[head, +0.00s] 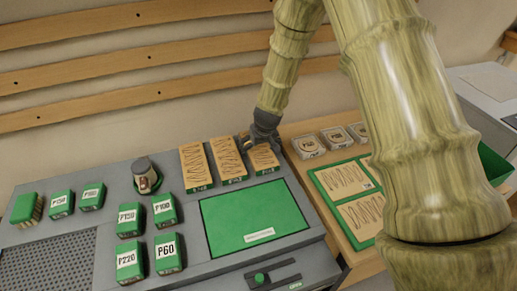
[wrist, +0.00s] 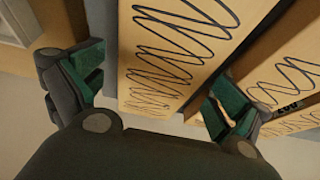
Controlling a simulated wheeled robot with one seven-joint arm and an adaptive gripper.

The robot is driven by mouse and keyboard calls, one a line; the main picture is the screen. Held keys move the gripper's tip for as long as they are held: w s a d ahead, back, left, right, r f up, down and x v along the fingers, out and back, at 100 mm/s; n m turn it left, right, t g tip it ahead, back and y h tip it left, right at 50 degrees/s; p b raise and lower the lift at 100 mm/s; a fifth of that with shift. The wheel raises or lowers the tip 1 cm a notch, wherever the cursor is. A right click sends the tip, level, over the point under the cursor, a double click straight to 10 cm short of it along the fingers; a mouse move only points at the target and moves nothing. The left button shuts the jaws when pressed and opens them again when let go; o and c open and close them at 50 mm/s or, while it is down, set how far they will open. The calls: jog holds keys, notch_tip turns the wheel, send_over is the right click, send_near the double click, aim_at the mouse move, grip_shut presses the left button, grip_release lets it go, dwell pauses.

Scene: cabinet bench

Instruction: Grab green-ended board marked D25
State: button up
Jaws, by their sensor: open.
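Three wooden boards with dark scribbles and green ends lie side by side at the back of the grey bench: a left one (head: 195,165), a middle one (head: 228,158) and a right one (head: 263,159). Their end labels are too small to read surely, so I cannot tell which is D25. My gripper (head: 259,138) is over the far part of the right board. In the wrist view my gripper (wrist: 150,92) is open, with one finger on each side of a scribbled board (wrist: 165,60). Another board (wrist: 285,75) shows beyond the right finger.
A green mat (head: 255,215) lies in front of the boards. Several green labelled blocks (head: 165,252) and a dark round-topped tool (head: 146,176) stand to the left.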

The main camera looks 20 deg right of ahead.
jog(key=shift+w+f, duration=0.1)
jog(key=shift+f, duration=0.25)
jog(key=shift+c, duration=0.4)
jog(key=c, duration=1.1)
jog(key=shift+r, duration=0.1)
